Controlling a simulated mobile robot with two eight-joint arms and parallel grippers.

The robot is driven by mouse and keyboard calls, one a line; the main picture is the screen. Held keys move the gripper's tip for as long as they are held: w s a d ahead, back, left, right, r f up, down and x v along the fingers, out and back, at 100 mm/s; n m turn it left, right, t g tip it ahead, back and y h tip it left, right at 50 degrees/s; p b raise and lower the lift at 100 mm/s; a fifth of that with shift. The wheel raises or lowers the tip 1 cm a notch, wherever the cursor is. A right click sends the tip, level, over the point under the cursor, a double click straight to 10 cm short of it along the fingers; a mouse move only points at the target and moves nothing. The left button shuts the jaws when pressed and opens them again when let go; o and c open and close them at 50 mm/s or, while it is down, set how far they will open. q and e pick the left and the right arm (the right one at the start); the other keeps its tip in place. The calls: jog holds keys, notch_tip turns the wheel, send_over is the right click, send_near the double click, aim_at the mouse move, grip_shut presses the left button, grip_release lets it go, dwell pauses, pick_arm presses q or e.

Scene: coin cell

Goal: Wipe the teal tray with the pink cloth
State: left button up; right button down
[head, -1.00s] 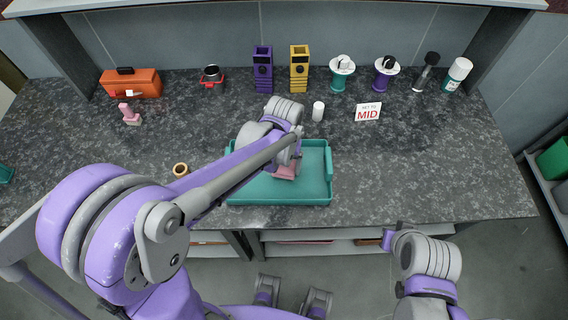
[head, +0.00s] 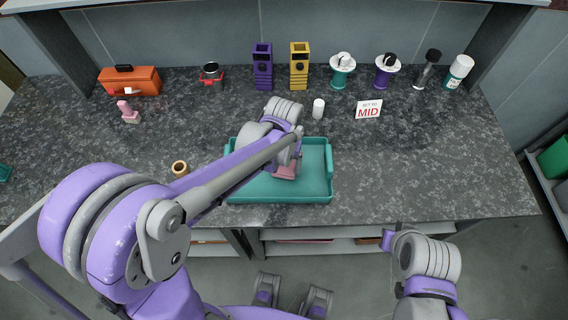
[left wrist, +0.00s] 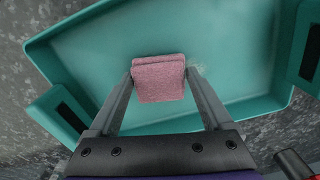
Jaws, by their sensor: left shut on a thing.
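The teal tray (head: 318,188) lies on the dark stone counter near its front edge; it also fills much of the left wrist view (left wrist: 100,50). The pink cloth (left wrist: 159,78) is a small folded pad between the fingers of my left gripper (left wrist: 160,82), which is shut on it. In the head view the cloth (head: 286,172) shows low over the tray floor, partly hidden by my left arm. I cannot tell whether it touches the floor. A faint pale smudge (left wrist: 204,66) shows on the tray right of the cloth. My right arm is at lower right, its fingertips not clearly visible.
A brown ring (head: 180,169) sits left of the tray. An orange toolbox (head: 131,82), purple holder (head: 262,68) and yellow holder (head: 299,68) line the back. Counter right of the tray is clear.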

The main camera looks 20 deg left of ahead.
pick_arm(q)
jog(key=shift+f+b, duration=0.3)
jog(key=shift+f, duration=0.15)
jog(key=shift+s+a+r, duration=0.1)
jog(key=shift+s+a, duration=0.1)
jog(key=shift+a, duration=0.7)
jog(key=shift+s+a+r, duration=0.1)
jog(key=shift+s+a, duration=0.1)
jog(key=shift+a, duration=0.65)
jog(key=shift+f, duration=0.25)
jog(key=shift+w+d+f+b, duration=0.1)
jog(key=shift+w+d+b, duration=0.1)
jog(key=shift+d, duration=0.5)
jog(key=shift+w+d+b, duration=0.1)
jog(key=shift+d+b, duration=0.05)
jog(key=shift+d, duration=0.95)
jog(key=shift+c, duration=0.7)
jog(key=shift+w+r, duration=0.1)
jog(key=shift+r, duration=0.3)
jog(key=shift+r+p, duration=1.8)
jog(key=shift+r, duration=0.8)
